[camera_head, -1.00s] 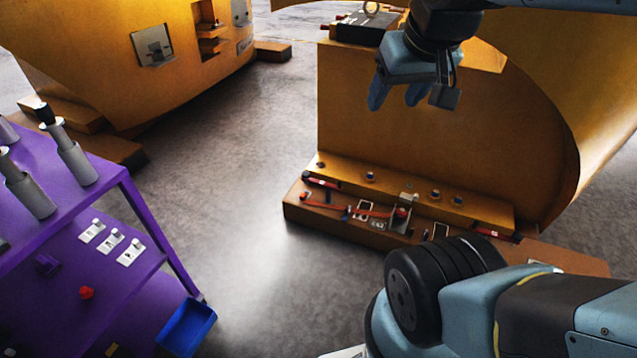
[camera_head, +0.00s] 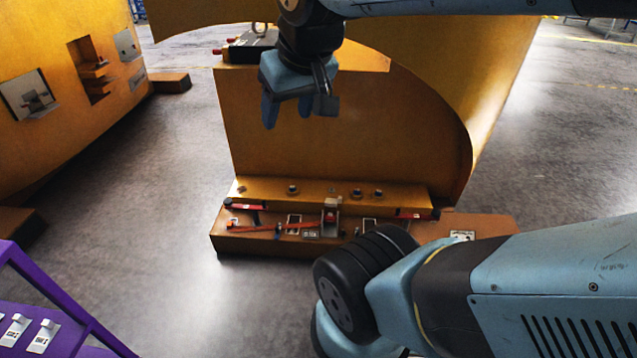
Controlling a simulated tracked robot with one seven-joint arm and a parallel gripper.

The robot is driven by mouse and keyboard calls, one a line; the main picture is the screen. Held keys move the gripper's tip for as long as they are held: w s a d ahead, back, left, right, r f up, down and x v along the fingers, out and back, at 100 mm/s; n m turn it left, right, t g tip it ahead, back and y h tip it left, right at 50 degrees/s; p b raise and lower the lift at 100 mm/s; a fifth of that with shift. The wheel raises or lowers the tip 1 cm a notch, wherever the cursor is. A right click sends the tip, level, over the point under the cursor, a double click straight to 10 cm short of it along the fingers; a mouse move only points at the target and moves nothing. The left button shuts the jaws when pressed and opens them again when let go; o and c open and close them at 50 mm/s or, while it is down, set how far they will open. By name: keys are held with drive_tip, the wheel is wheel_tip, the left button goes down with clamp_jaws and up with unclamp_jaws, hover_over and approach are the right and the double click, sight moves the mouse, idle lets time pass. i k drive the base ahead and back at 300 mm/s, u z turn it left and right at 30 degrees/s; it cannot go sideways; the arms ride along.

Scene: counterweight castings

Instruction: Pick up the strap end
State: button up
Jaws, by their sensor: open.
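A red strap (camera_head: 275,227) lies along the low brown ledge (camera_head: 235,243) at the foot of the yellow casting, running from the left side toward a metal ratchet-like fitting (camera_head: 330,216). Its left end (camera_head: 235,225) appears as a small red piece near the ledge's left edge; I cannot tell its exact shape. My gripper (camera_head: 289,118) is open and empty, pointing down in front of the upper part of the casting's face, well above the strap. My arm hides part of the ledge's right side.
The yellow casting (camera_head: 340,130) rises behind the ledge, with a black box (camera_head: 250,48) on top. Another yellow casting (camera_head: 75,75) stands at left. A purple rack (camera_head: 60,300) is at lower left. The grey floor (camera_head: 150,190) between them is clear.

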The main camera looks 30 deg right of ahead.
sight(230, 225)
drive_tip(key=u, duration=0.35)
drive_tip(key=i, duration=1.1)
drive_tip(key=z, duration=0.4)
